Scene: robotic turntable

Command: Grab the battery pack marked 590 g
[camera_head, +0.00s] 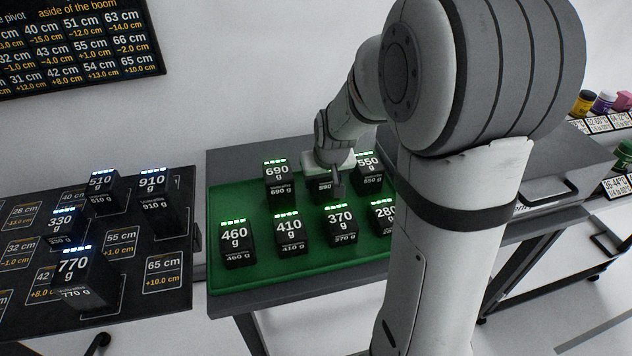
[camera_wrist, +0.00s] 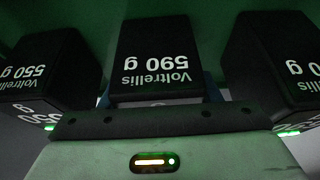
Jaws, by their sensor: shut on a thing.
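The battery pack marked 590 g (camera_wrist: 155,62) is a black block with white print, upside down in the middle of the wrist view. My gripper (camera_wrist: 158,97) is shut on it, with bluish finger parts showing at its sides. In the head view, my gripper (camera_head: 331,180) covers most of this pack (camera_head: 322,186) in the back row of the green tray (camera_head: 222,195). The pack stands between the 690 g pack (camera_head: 278,185) and the 550 g pack (camera_head: 368,175). I cannot tell whether it touches the tray.
The front row holds the 460 g (camera_head: 236,240), 410 g (camera_head: 290,232), 370 g (camera_head: 340,222) and 280 g (camera_head: 383,216) packs. A black board (camera_head: 122,270) at left bears several packs, including 770 g (camera_head: 80,275). A grey box (camera_head: 555,165) stands at right. My arm hides the tray's right side.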

